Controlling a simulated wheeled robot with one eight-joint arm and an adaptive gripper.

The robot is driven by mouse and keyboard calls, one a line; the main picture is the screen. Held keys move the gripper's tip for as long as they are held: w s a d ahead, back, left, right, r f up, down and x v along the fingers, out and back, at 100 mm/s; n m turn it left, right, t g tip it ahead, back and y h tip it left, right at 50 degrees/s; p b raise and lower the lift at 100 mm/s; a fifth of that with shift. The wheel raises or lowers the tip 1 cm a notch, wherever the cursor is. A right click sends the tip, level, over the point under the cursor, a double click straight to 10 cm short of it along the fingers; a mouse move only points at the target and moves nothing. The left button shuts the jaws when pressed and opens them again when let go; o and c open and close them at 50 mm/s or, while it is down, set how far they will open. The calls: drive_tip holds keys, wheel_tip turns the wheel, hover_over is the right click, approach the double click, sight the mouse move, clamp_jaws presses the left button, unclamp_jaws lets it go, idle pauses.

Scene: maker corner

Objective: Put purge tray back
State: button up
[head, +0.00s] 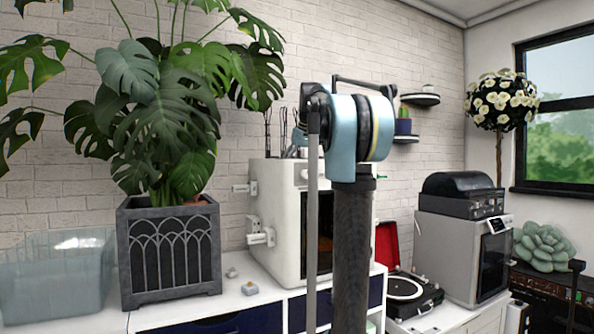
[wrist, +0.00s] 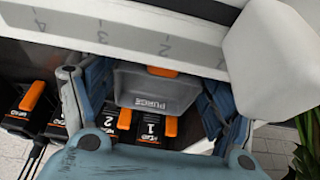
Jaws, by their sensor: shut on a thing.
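The purge tray (wrist: 157,89) is a small grey translucent box with the word PURGE on its face and an orange tab on its upper edge. In the wrist view my gripper (wrist: 152,94) has a blue finger on each side of it and is shut on it. The tray is close to a white rail marked with numbers (wrist: 117,40); I cannot tell whether they touch. Black heads with orange levers, numbered 1 (wrist: 151,128) and 2 (wrist: 112,124), sit behind and below the tray in the picture. The head view shows neither tray nor gripper; my arm stands in front.
A white boxy machine (head: 275,213) with its dark front opening partly hidden by my arm stands on the white bench. Left of it are a potted plant in a grey planter (head: 172,252) and a clear bin (head: 55,280). A record player (head: 405,290) is at right.

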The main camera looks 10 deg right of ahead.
drive_tip(key=o, duration=0.8)
drive_tip(key=shift+c, duration=0.2)
drive_tip(key=shift+r, duration=0.1)
drive_tip(key=v, duration=1.2)
